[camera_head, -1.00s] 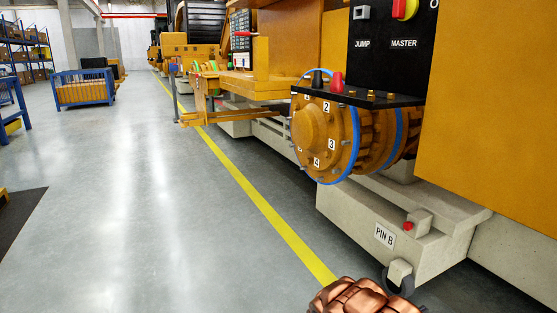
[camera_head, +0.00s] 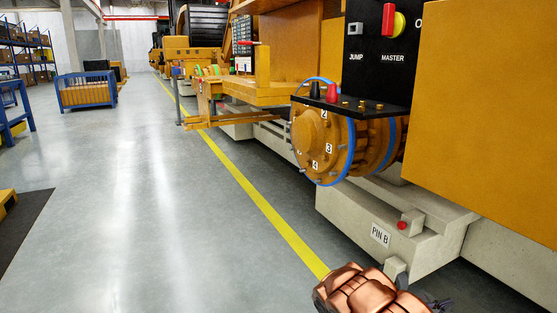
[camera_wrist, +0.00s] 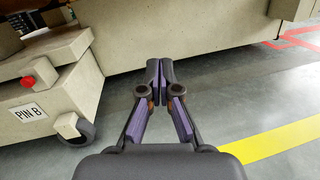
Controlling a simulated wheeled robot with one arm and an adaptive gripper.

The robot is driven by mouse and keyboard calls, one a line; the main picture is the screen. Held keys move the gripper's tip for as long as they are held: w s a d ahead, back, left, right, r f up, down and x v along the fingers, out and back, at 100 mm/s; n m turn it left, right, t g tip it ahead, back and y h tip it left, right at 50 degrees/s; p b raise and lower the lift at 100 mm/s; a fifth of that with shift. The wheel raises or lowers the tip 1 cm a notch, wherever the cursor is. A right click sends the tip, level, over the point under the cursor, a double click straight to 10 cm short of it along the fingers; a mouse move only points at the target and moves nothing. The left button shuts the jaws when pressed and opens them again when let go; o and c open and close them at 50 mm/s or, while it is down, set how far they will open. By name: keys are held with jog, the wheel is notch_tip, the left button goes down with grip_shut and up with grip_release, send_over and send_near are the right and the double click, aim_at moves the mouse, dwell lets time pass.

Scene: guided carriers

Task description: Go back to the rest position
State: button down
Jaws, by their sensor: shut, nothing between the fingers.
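My gripper (camera_wrist: 159,80) shows in the wrist view with its two dark, purple-padded fingers together at the tips. It is shut and empty, in front of a pale concrete-coloured block and above the grey floor. In the head view a copper-coloured part of my arm (camera_head: 370,290) shows at the bottom right; the fingers are mostly out of sight there.
The block labelled PIN B (camera_head: 345,217) stands close by, with a red button (camera_head: 402,225). Above it are the orange hub (camera_head: 318,142) and the MASTER panel (camera_head: 378,60). The floor left of the yellow line (camera_head: 250,192) is largely clear. A blue crate (camera_head: 87,92) stands farther off.

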jog(key=s+d+r+m+g+p, duration=0.1)
jog(key=s+r+m+g+p, duration=0.3)
jog(key=r, duration=0.5)
jog(key=s+d+r+m+g+p, duration=0.25)
jog(key=s+r, duration=0.25)
jog(key=r, duration=0.4)
jog(key=s+a+r+m+g+y+p, duration=0.2)
jog(key=s+a+r+m+y+p, duration=0.3)
jog(key=s+r, duration=0.35)
jog(key=s+a+r+m+g+y+p, duration=0.25)
jog(key=s+r+m+p, duration=0.3)
jog(key=s+r, duration=0.35)
jog(key=s+a+r+m+t+y+p, duration=0.1)
jog(key=s+a+r+y+p, duration=0.2)
jog(key=a, duration=0.5)
jog(key=s+a+r+t+y+p, duration=0.2)
jog(key=s+a+r+y+p, duration=0.2)
jog(key=a+p, duration=0.3)
jog(key=s+a+r+m+t+y+p, duration=0.1)
jog(key=s+a+r+y+p, duration=0.2)
jog(key=a, duration=0.7)
notch_tip(320, 180, up, 2)
jog(key=shift+s+a+r+m+y+p, duration=0.3)
jog(key=shift+s+p, duration=0.45)
jog(key=shift+p, duration=0.5)
jog(key=shift+d, duration=0.15)
